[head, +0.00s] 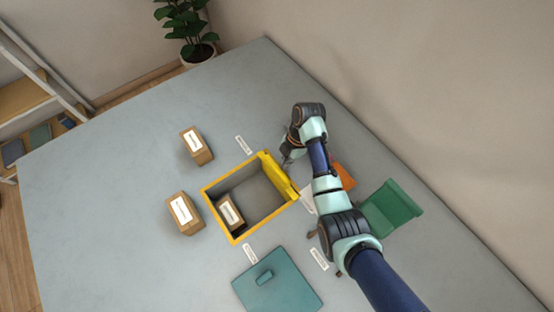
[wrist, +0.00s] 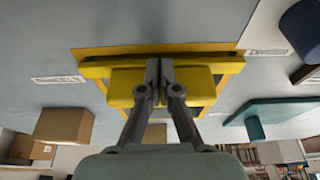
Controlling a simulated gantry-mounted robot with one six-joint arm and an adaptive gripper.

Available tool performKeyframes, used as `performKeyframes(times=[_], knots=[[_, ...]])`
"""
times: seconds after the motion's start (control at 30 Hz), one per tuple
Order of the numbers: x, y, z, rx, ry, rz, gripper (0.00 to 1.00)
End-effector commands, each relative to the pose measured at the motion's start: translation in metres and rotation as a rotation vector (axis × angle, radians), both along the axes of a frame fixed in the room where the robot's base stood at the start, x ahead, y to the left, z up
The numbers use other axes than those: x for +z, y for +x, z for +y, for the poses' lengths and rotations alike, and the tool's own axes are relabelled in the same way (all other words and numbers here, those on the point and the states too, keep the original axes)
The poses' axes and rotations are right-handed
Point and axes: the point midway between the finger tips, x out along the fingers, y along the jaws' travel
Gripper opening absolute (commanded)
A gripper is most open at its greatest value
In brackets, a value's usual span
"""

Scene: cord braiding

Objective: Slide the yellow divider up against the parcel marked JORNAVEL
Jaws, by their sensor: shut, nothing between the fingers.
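A yellow open box (head: 208,205) with a grey inside stands on the table. The yellow divider (head: 279,178) is at the box's right end, along the right wall; it also shows in the wrist view (wrist: 194,88). A brown parcel (head: 230,213) with a white label stands in the box near the left wall, apart from the divider. Its label is too small to read, so I cannot tell whether it says JORNAVEL. My gripper (head: 288,158) is at the box's upper right. In the wrist view its fingers (wrist: 160,98) are shut and empty, in front of the divider.
Two labelled brown parcels (head: 196,146) (head: 185,213) stand on the table left of the box. A teal lid (head: 278,286) lies in front. A green holder (head: 391,208) and an orange thing (head: 342,175) are at right, partly behind my arm. The table's left side is clear.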

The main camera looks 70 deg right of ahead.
Motion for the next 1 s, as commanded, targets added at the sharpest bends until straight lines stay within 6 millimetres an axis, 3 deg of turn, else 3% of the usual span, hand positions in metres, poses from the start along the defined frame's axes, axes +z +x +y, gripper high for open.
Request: performKeyframes(times=[1.0], knots=[[0.002, 0.025, 0.041, 0.002, 0.001, -0.001, 0.00]])
